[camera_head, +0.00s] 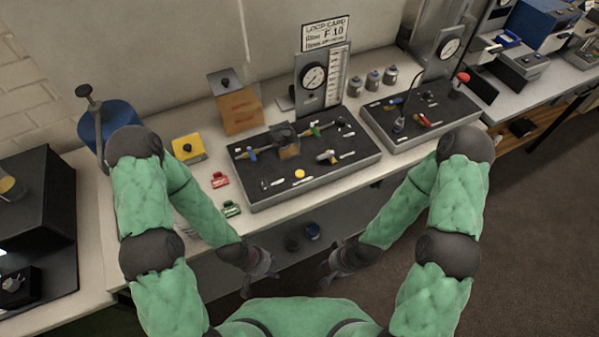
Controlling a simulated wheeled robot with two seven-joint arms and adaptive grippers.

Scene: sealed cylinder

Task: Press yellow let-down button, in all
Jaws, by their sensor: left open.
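A small round yellow button (299,175) sits near the front edge of the black-topped control panel (262,194) at the middle of the bench. Nothing touches it. A larger yellow box with a black knob on top (187,148) stands left of the panel. My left gripper (265,276) is open and hangs low in front of the bench, below the panel in the picture. My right gripper (328,272) hangs to its right, also clear of the panel. It is small and dark, so its jaws are hard to read.
A gauge stand (313,77) rises behind the panel. A second panel (417,109) stands right of it. A red clip (219,180) and a green clip (231,208) lie left of the panel. A blue cylinder (122,114) stands at the left. The bench front edge lies between grippers and panel.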

